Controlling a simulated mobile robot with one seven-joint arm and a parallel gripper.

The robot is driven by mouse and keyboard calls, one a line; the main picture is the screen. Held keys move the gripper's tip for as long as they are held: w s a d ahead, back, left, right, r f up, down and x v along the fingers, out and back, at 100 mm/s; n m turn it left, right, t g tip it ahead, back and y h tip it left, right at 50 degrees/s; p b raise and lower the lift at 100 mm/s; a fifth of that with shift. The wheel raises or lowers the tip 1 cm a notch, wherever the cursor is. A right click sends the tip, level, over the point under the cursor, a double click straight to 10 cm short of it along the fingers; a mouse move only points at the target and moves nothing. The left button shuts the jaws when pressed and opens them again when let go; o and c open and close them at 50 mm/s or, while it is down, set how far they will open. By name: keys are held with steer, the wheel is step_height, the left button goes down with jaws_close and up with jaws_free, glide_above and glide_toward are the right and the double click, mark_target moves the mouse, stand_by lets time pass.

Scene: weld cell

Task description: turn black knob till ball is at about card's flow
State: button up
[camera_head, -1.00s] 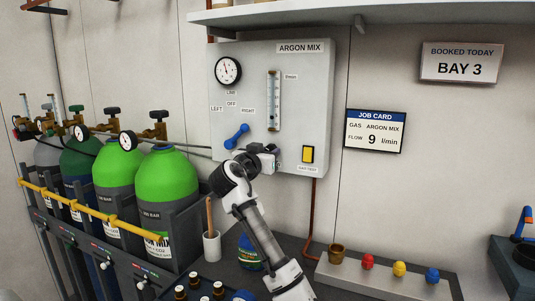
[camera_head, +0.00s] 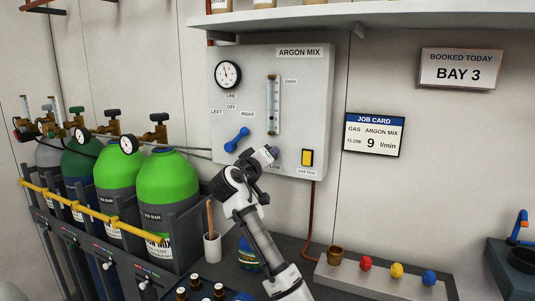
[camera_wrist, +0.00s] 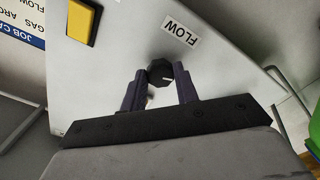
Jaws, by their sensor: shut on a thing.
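The black knob (camera_wrist: 160,72) with a white mark sits on the panel beside the FLOW label (camera_wrist: 180,29) in the wrist view. My gripper (camera_wrist: 159,79) is shut on it, one dark finger at each side. In the head view my gripper (camera_head: 270,155) is at the panel's lower edge and hides the knob. The flow tube (camera_head: 273,104) stands upright on the grey ARGON MIX panel (camera_head: 312,85); its ball is too small to make out. The job card (camera_head: 375,134) reads ARGON MIX, flow 9 l/min.
A blue lever (camera_head: 237,139) slants toward RIGHT, left of my gripper. A yellow gas test switch (camera_head: 307,158) is to the right. Gas cylinders (camera_head: 165,190) stand at left.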

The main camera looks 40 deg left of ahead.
steer(key=n+p, duration=0.2)
steer(key=n, duration=0.3)
steer(key=shift+r, duration=0.15)
stand_by(0.3)
steer(key=o, duration=1)
steer(key=b+v, duration=0.4)
steer(key=v, duration=0.9)
steer(key=shift+s+d+b, duration=0.2)
steer(key=shift+s+b, duration=0.15)
